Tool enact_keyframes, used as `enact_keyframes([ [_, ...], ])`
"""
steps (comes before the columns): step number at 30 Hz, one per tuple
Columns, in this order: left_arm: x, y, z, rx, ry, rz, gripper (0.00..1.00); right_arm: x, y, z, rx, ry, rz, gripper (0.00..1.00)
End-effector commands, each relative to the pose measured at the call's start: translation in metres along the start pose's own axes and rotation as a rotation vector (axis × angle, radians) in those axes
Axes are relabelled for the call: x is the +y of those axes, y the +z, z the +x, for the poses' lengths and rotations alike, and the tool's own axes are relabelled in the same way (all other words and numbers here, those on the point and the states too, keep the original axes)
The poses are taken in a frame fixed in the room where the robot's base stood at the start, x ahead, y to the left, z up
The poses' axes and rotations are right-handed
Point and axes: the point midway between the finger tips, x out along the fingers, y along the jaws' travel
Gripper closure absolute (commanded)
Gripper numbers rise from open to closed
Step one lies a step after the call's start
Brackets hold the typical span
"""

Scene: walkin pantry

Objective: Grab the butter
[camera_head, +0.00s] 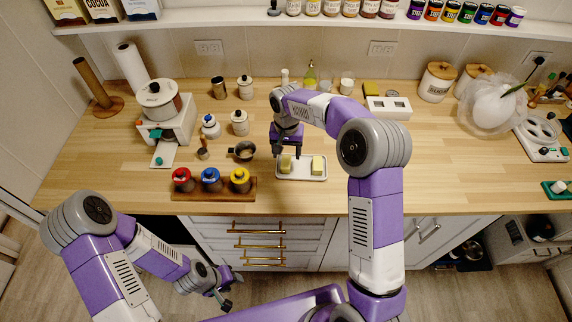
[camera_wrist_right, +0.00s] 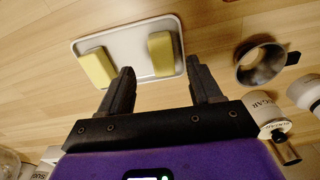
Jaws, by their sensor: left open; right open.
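Two yellow butter blocks lie on a white tray (camera_head: 302,177) on the wooden counter. One butter block (camera_head: 285,164) is on the tray's left side and the other butter block (camera_head: 318,165) on its right. In the right wrist view they show as a block at right (camera_wrist_right: 160,54) and a block at left (camera_wrist_right: 97,68). My right gripper (camera_head: 287,152) is open and empty, above the tray near the left block. In its wrist view the fingers (camera_wrist_right: 160,85) are apart, with the right block between them or just beyond. My left gripper (camera_head: 226,286) is open and empty, low in front of the counter.
A dark metal cup (camera_head: 243,151) stands just left of the tray. A wooden rack (camera_head: 214,190) with red, blue and yellow lidded jars is in front. A white cooker (camera_head: 160,104) stands at left. The counter right of the tray is clear.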

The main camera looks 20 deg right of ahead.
Motion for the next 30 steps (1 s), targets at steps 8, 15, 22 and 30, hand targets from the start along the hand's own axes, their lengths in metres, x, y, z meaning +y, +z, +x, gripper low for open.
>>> enact_keyframes([
  [8, -0.001, 0.000, 0.004, 0.000, 0.000, 0.000, 0.57, -0.002, -0.005, 0.040, -0.002, 0.001, 0.001, 0.36],
  [15, -0.001, 0.000, 0.004, 0.000, 0.000, 0.000, 0.57, -0.002, -0.005, 0.047, 0.001, -0.001, 0.000, 0.36],
  [22, -0.001, 0.000, 0.004, 0.000, 0.000, 0.000, 0.57, -0.002, -0.005, 0.046, 0.001, 0.000, 0.000, 0.64],
  [30, -0.001, 0.000, 0.004, 0.000, 0.000, 0.000, 0.57, -0.002, -0.005, 0.046, 0.002, 0.000, 0.000, 0.97],
])
